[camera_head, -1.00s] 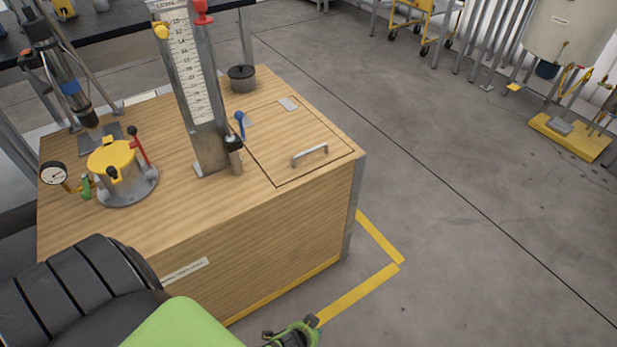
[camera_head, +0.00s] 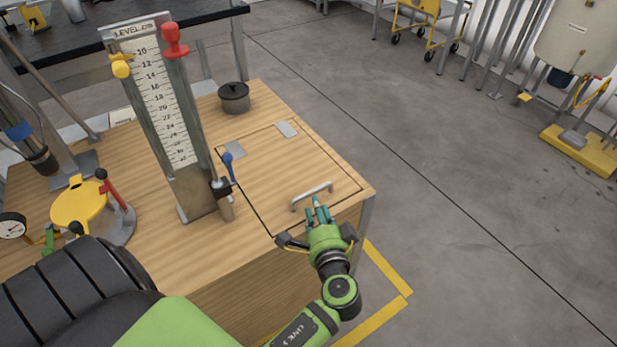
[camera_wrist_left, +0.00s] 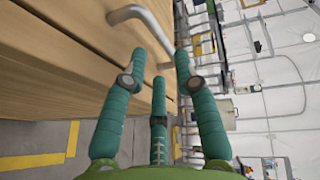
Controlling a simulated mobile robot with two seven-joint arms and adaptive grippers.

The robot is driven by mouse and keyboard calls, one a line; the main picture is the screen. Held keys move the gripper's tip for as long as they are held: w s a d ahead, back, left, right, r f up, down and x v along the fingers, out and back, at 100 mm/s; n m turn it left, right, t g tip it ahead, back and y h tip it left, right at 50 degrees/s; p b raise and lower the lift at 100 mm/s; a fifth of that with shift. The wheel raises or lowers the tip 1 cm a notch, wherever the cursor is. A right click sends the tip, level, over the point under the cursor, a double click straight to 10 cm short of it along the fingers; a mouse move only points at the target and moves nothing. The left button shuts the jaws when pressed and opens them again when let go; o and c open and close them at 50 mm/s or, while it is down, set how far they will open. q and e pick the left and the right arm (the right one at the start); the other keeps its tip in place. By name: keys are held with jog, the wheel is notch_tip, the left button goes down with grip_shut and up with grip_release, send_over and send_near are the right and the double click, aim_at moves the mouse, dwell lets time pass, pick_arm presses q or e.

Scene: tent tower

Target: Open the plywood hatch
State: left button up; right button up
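The plywood hatch (camera_head: 282,160) lies flush and closed in the right part of the wooden cabinet's top. Two grey plates, apparently hinges, sit along its far edge. Its metal bar handle (camera_head: 312,194) is near the front edge, and the handle (camera_wrist_left: 148,22) also shows in the left wrist view. My left gripper (camera_head: 318,208) is at the hatch's front edge, fingertips close to the handle. In the left wrist view the gripper (camera_wrist_left: 160,62) has its teal fingers spread and empty, with the handle just beyond the tips. Contact cannot be told. My right gripper is not in view.
A level gauge (camera_head: 165,105) with a blue lever (camera_head: 229,167) stands left of the hatch. A dark lidded pot (camera_head: 234,97) sits behind it. A yellow-topped valve (camera_head: 80,205) is at the left. The floor right of the cabinet (camera_head: 355,225) is clear.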

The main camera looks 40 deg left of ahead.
aim_at(312, 191)
pick_arm(q)
jog(key=x, duration=0.6)
jog(key=shift+w+a, duration=0.2)
grip_shut()
